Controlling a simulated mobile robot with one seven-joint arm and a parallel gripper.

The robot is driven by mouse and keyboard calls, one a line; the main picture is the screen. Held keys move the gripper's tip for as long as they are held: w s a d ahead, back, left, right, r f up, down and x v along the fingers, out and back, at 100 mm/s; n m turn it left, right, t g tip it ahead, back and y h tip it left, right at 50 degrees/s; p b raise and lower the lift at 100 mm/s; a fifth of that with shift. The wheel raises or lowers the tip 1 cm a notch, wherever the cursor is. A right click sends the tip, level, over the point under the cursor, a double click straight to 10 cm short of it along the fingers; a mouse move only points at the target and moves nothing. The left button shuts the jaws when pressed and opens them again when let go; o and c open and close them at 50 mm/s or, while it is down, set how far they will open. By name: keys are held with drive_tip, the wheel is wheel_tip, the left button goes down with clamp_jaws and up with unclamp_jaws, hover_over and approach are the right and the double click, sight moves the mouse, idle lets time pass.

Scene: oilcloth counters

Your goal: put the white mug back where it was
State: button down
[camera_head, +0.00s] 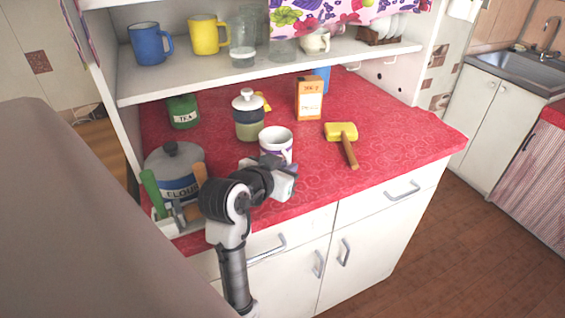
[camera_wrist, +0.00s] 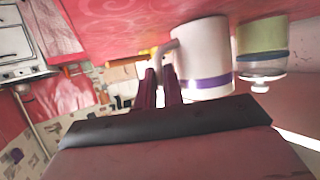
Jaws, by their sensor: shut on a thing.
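The white mug (camera_head: 275,143) with a purple band stands upright over the red oilcloth near the front of the counter. It also shows in the wrist view (camera_wrist: 207,55), where the picture is turned over. My gripper (camera_head: 287,168) is at the near side of the mug. In the wrist view its two fingers (camera_wrist: 160,85) are close together at the mug's handle and shut on it. I cannot tell whether the mug's base touches the cloth.
A lidded jar (camera_head: 248,117) stands just behind the mug. A flour pot (camera_head: 175,172) and utensil holder (camera_head: 165,222) are left, a yellow mallet (camera_head: 342,133) right, an orange carton (camera_head: 309,99) behind. The shelf (camera_head: 200,80) above holds a blue mug (camera_head: 149,45) and yellow mug (camera_head: 205,36).

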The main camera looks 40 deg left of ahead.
wheel_tip(320, 180, up, 10)
drive_tip(key=b, duration=0.1)
idle(0.4)
